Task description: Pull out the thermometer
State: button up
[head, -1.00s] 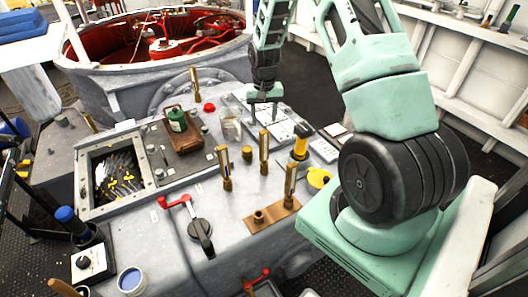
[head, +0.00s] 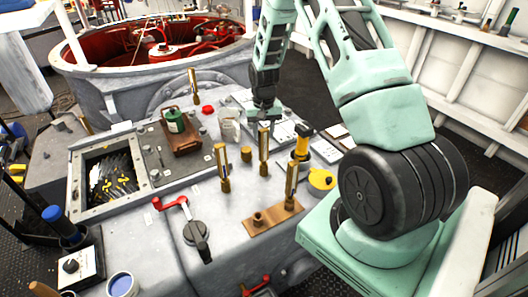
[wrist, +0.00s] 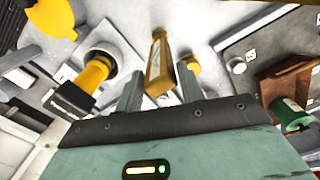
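Several brass thermometers stand upright on the grey casing. One thermometer (head: 264,155) is in the middle, one (head: 223,165) is to its left, and one (head: 290,186) is at the front right by a brass plate. My gripper (head: 264,130) is over the casing by the top of the middle thermometer. In the wrist view, my gripper (wrist: 158,88) is open, and a brass thermometer (wrist: 159,62) shows between its fingers with gaps on both sides. Whether either finger touches it I cannot tell.
A yellow and black cylinder (head: 301,146) and a yellow round item (head: 321,180) stand close on the right. A short brass fitting (head: 246,154), a clear cup (head: 229,126), a green lantern on a wooden base (head: 176,122) and a red-handled lever (head: 172,203) are nearby.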

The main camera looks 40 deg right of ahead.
jog(key=c, duration=0.4)
jog(key=shift+c, duration=0.2)
jog(key=shift+r, duration=0.1)
jog(key=shift+r+p, duration=2.4)
jog(key=shift+r, duration=0.9)
